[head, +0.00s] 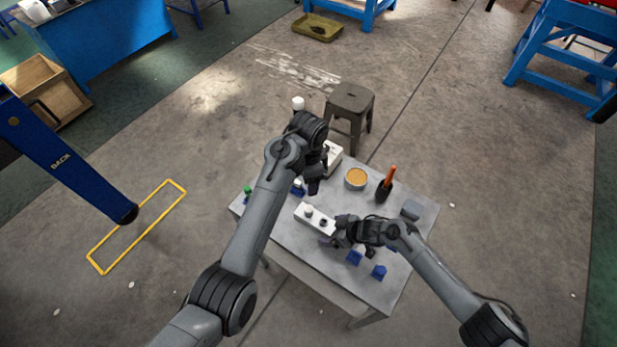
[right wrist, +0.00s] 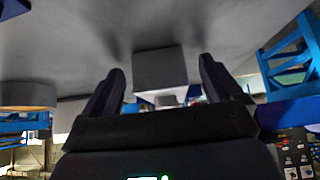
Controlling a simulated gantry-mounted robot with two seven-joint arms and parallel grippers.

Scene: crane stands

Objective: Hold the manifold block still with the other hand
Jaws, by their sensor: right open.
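The manifold block (head: 315,218) is a long white block lying on the grey table, with a pale fitting and a dark round port on top. My right gripper (head: 335,236) is at its right end. In the right wrist view, my right gripper (right wrist: 163,78) is open, and a grey block end (right wrist: 160,68), apparently the manifold block, shows between the two fingers with gaps on both sides. My left gripper (head: 316,183) is above the table, behind the block; its fingers are too small and dark to read.
An orange-filled round tub (head: 356,179) and a dark cup with an orange-handled tool (head: 386,187) stand at the back right. Blue pieces (head: 354,257) (head: 379,271) lie at the front right. A stool (head: 350,104) stands behind the table.

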